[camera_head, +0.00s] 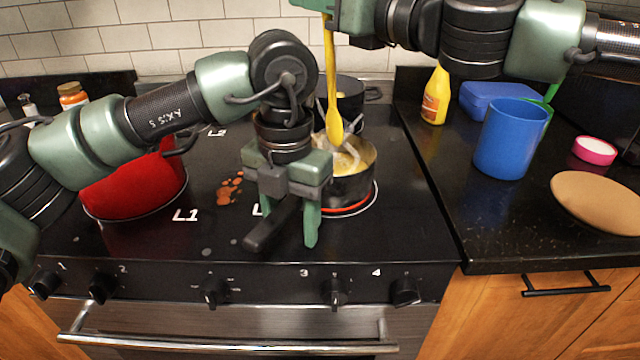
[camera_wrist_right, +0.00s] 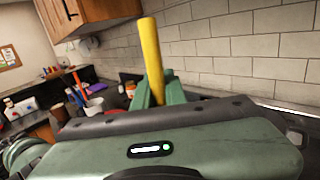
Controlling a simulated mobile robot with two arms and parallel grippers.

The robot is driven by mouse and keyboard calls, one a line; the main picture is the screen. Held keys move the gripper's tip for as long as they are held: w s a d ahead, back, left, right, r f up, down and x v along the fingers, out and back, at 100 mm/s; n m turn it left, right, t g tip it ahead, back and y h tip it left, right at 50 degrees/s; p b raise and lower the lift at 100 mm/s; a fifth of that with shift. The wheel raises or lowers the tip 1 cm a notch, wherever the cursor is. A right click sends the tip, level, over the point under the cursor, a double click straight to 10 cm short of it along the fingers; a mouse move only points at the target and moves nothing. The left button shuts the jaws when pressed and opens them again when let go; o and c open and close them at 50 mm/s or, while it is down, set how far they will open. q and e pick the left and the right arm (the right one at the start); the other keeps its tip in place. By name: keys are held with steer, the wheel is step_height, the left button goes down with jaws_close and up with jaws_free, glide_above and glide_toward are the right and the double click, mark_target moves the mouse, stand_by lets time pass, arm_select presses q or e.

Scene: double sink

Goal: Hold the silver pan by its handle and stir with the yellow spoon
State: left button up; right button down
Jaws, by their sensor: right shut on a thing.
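The silver pan (camera_head: 355,187) sits on the front right burner, with pale yellow food and some silvery pieces inside. Its dark handle (camera_head: 267,232) points toward the front left. My left gripper (camera_head: 298,222) is low over the handle, fingers pointing down on either side of it; whether they clamp it is unclear. My right gripper (camera_head: 338,22), at the top edge, is shut on the upper part of the yellow spoon (camera_head: 333,95). The spoon hangs upright, its bowl at the pan's far left rim. The spoon shaft also shows between the fingers in the right wrist view (camera_wrist_right: 152,55).
A red pot (camera_head: 135,188) stands on the left burner, partly behind my left arm. A dark pot (camera_head: 350,90) is behind the pan. Orange spots (camera_head: 230,187) mark the stovetop. The right counter holds a blue cup (camera_head: 510,140), a yellow bottle (camera_head: 435,97) and a brown disc (camera_head: 598,200).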

arm_select(q)
step_height(320, 180, up, 12)
steer(key=shift+r, duration=0.1)
stand_by(0.6)
steer(key=shift+f, duration=0.2)
